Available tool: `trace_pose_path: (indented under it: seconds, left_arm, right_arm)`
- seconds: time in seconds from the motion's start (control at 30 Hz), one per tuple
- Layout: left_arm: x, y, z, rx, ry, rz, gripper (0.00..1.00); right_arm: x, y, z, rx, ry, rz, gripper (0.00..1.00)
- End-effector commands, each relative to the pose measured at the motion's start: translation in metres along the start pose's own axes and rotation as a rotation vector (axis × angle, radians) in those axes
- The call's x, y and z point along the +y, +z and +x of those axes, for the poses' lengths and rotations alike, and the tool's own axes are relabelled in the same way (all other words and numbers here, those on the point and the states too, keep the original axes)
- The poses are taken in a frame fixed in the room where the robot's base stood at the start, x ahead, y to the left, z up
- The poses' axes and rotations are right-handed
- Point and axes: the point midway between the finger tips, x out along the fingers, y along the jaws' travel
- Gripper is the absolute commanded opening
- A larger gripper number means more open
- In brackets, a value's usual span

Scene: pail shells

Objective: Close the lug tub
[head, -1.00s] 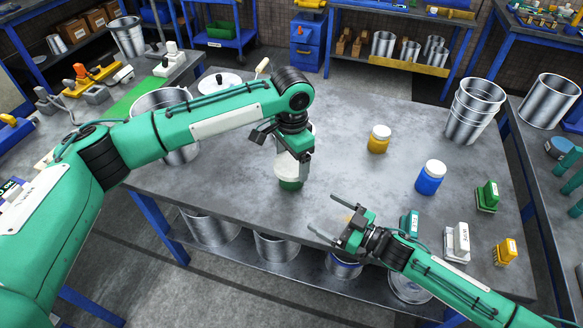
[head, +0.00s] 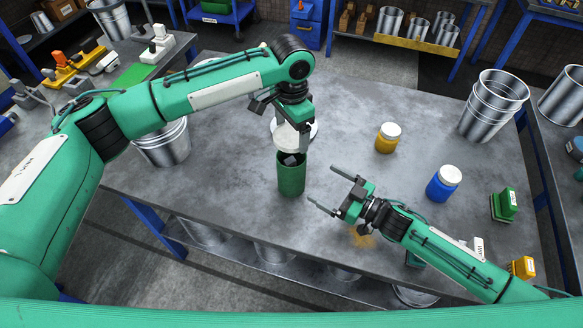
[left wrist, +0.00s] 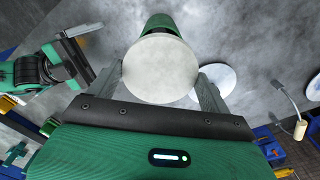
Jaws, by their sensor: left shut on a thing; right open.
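The lug tub (head: 291,180) is a green cylinder standing on the grey table, its mouth open, with dark pieces inside. My left gripper (head: 291,137) is shut on a white round lid (head: 284,140) and holds it just above and behind the tub's mouth in the head view. In the left wrist view the lid (left wrist: 160,70) is between the fingers, and the green tub (left wrist: 161,25) shows partly hidden beyond it. My right gripper (head: 323,185) is open and empty, right of the tub, not touching it.
A yellow jar (head: 387,139) and a blue jar (head: 442,185) stand to the right. Stacked metal pails (head: 492,106) are at the far right, and a metal pail (head: 165,145) stands behind my left arm. A white disc (left wrist: 215,79) lies on the table.

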Motion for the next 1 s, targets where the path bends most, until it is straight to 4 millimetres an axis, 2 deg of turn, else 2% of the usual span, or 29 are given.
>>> trace_pose_path:
  seconds: [0.4, 0.57, 0.67, 1.0]
  left_arm:
    - [0.0, 0.0, 0.0, 0.0, 0.0, 0.0, 0.6]
    - [0.0, 0.0, 0.0, 0.0, 0.0, 0.0, 0.6]
    - [0.0, 0.0, 0.0, 0.0, 0.0, 0.0, 0.6]
    - [0.0, 0.0, 0.0, 0.0, 0.0, 0.0, 0.6]
  right_arm:
    - [0.0, 0.0, 0.0, 0.0, 0.0, 0.0, 0.94]
    - [0.0, 0.0, 0.009, 0.002, 0.0, -0.001, 0.94]
    - [0.0, -0.001, 0.023, 0.002, -0.001, -0.001, 0.94]
    - [0.0, -0.001, 0.087, 0.002, -0.001, 0.0, 0.94]
